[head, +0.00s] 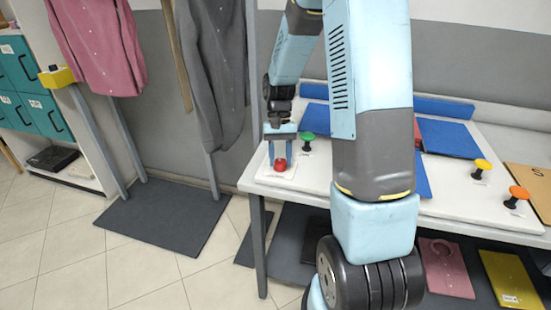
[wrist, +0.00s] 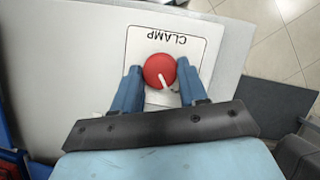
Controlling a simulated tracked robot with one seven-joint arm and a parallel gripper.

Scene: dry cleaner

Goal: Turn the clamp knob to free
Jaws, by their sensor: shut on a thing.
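The clamp knob (wrist: 158,69) is round and red with a white pointer line. It sits on a white plate (wrist: 205,50) marked CLAMP. In the wrist view the pointer runs from near the knob's middle toward the lower right. My gripper (wrist: 160,78) is at the knob, with one blue finger on each side, shut on it. In the head view the red knob (head: 281,164) shows at the left end of the white table, below my gripper (head: 281,152). No label for the free position is readable.
On the white table (head: 440,195) stand green (head: 308,137), yellow (head: 482,164) and orange (head: 518,192) knobs, with blue boards (head: 448,137) behind. My arm hides the table's middle. Pink (head: 98,45) and grey (head: 215,60) shirts hang at the left. Open floor lies at the lower left.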

